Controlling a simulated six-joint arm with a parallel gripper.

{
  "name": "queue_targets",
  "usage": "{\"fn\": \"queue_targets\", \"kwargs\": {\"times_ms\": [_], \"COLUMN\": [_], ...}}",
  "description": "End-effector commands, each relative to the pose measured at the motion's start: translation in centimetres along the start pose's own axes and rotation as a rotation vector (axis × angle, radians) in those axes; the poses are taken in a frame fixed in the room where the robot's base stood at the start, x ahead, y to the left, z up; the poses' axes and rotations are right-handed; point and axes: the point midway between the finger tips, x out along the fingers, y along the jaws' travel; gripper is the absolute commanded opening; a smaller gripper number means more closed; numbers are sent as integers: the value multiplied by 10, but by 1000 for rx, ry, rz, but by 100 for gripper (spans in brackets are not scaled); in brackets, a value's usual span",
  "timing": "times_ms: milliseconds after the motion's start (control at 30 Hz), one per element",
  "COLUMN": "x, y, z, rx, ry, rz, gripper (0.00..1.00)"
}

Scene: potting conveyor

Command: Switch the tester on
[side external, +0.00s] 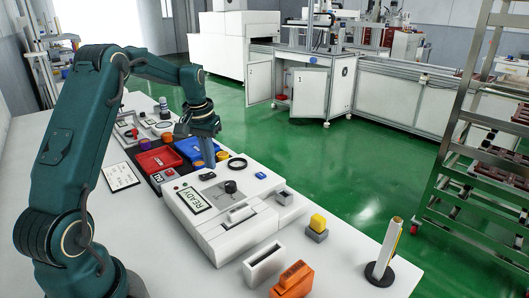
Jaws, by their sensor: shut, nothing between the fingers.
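A white tester (227,228) stands on the table, with a display (195,200) that appears to read READY. A dark knob (230,187) sits on its top, and a slotted part is nearer the front. A small blue piece (261,176) and a black ring (237,163) are near its far right end. I cannot tell which part is the switch. My gripper (210,166) points down, shut and empty, over the tester's far end, by the blue tray. I cannot tell whether its fingertips touch anything.
Red (158,160) and blue (188,149) trays lie behind the tester. A yellow button on a grey base (317,227), a white slotted box (264,262), an orange block (292,281) and an upright roll on a black stand (382,268) are in front and to the right.

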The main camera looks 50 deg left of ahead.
Motion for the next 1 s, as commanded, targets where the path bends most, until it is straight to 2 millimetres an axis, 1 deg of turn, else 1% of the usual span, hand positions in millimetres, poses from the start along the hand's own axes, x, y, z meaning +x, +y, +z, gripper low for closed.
{"fn": "queue_targets", "kwargs": {"times_ms": [100,633,800,1000], "x": [-10,-50,-56,-56], "y": [0,0,0,0], "z": [-2,-8,-8,-8], "rx": [0,0,0,0], "ry": [3,4,1,0], "rz": [-1,-1,0,0], "gripper": [0,0,0,0]}}
